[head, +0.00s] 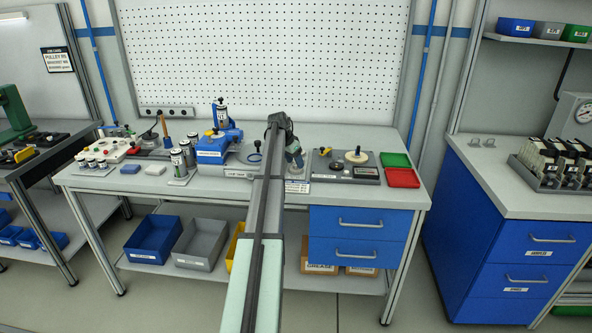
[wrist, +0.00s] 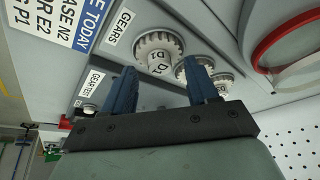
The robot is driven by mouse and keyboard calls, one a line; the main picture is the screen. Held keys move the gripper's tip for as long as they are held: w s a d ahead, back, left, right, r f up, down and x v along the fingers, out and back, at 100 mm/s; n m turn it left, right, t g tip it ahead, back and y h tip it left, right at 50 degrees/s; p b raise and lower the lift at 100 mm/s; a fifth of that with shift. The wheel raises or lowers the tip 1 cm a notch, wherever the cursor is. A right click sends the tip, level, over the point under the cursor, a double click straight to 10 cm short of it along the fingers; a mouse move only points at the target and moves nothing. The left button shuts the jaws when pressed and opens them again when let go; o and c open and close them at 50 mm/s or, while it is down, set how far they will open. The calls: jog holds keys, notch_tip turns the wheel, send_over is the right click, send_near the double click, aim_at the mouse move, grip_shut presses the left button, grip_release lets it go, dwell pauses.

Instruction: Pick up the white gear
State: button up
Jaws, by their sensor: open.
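In the wrist view, a white toothed gear (wrist: 158,52) with a hub marked "D1" sits beside the "GEARS" label (wrist: 123,30). A second pale gear (wrist: 181,70) is partly hidden by my right finger, and another pale gear (wrist: 223,82) shows beyond it. My gripper (wrist: 160,76) is open, with its two blue fingers apart and nothing seen between them. The D1 gear appears ahead of the gap between the fingertips; I see no contact. In the head view, my gripper (head: 293,152) is over the workbench, and I cannot make out the gears there.
A grey board (head: 325,173) with a cream disc (head: 357,156) is right of my gripper. Green (head: 395,160) and red (head: 402,178) trays lie beyond it. A blue device (head: 215,148) stands left. The pegboard (head: 325,50) closes the back. A red ring (wrist: 262,50) shows in the wrist view.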

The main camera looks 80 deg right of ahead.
jog(key=shift+s+d+f, duration=0.15)
jog(key=shift+d+f, duration=0.05)
jog(key=shift+f, duration=0.5)
jog(key=c, duration=0.7)
